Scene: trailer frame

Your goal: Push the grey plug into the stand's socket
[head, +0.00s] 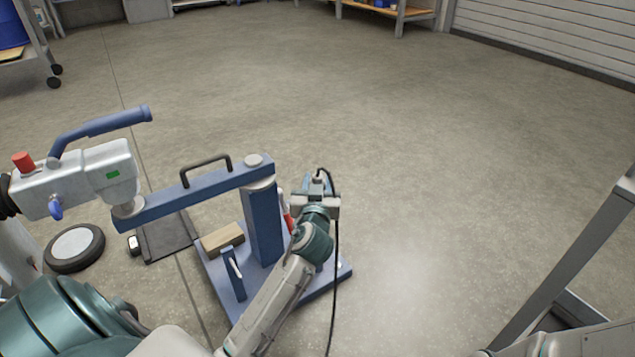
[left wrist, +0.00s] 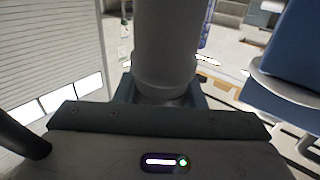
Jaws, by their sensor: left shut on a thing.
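The grey plug (left wrist: 165,45) is a thick grey cylinder in the left wrist view, upright in the picture between my left fingers. My left gripper (head: 318,185) is shut on it, to the right of the blue stand's post (head: 262,225) and apart from it in the head view. The plug is mostly hidden by my gripper there. A black cable (head: 335,260) loops over the gripper and hangs down to its right. The stand's blue side also shows at the right of the left wrist view (left wrist: 295,45). I cannot make out the socket. My right gripper is not in view.
A blue arm with a black handle (head: 205,163) reaches left from the post to a grey coupling head (head: 90,175). A wooden block (head: 222,238) sits on the stand's base. A wheel (head: 74,248) is at left. The floor on the right is clear, up to a grey frame (head: 570,260).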

